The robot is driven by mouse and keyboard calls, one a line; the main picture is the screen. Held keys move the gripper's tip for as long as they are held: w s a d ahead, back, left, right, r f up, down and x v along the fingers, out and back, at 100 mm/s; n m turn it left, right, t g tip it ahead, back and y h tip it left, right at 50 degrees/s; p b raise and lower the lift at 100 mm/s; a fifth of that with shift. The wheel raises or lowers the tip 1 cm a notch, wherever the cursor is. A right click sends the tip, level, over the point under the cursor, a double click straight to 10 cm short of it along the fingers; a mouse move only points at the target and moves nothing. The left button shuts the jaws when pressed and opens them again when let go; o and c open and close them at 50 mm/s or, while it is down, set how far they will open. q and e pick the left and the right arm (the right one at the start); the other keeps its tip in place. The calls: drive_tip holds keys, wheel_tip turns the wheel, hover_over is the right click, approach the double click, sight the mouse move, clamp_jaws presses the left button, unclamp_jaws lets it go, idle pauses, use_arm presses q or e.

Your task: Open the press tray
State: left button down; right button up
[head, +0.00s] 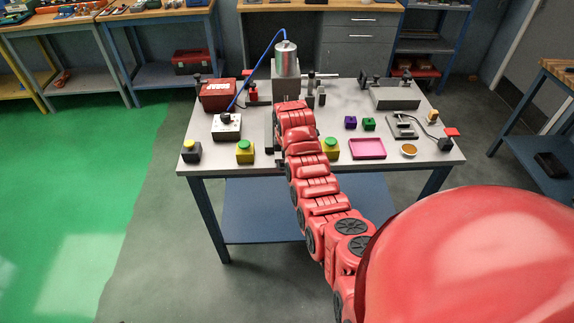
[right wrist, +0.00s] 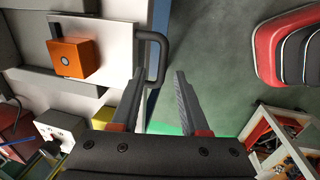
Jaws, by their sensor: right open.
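The press (head: 287,62), with a silver cylinder on top, stands at the middle of the table, its lower part hidden behind my right arm. In the right wrist view the press tray (right wrist: 112,80) is a pale flat plate bearing an orange block (right wrist: 74,58). A dark bar handle (right wrist: 151,36) sticks out from the tray's edge. My right gripper (right wrist: 159,72) is open, with the lower part of the handle between its fingertips in the picture. I cannot tell whether they touch. In the head view my right arm hides this gripper. My left gripper is not in view.
The grey table (head: 300,100) carries yellow boxes with green buttons (head: 245,151), a pink tray (head: 368,149), a white switch box (head: 227,126) and a red box (head: 218,95). A blue hose (head: 262,62) runs to the press top. Floor in front is clear.

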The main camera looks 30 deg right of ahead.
wheel_tip(320, 180, up, 16)
drive_tip(key=s+a+p, duration=0.1)
drive_tip(key=s+p, duration=0.1)
drive_tip(key=p, duration=0.7)
drive_tip(key=shift+s+a+f+p, duration=0.2)
drive_tip(key=shift+s+a+p, duration=0.05)
drive_tip(key=shift+p, duration=0.1)
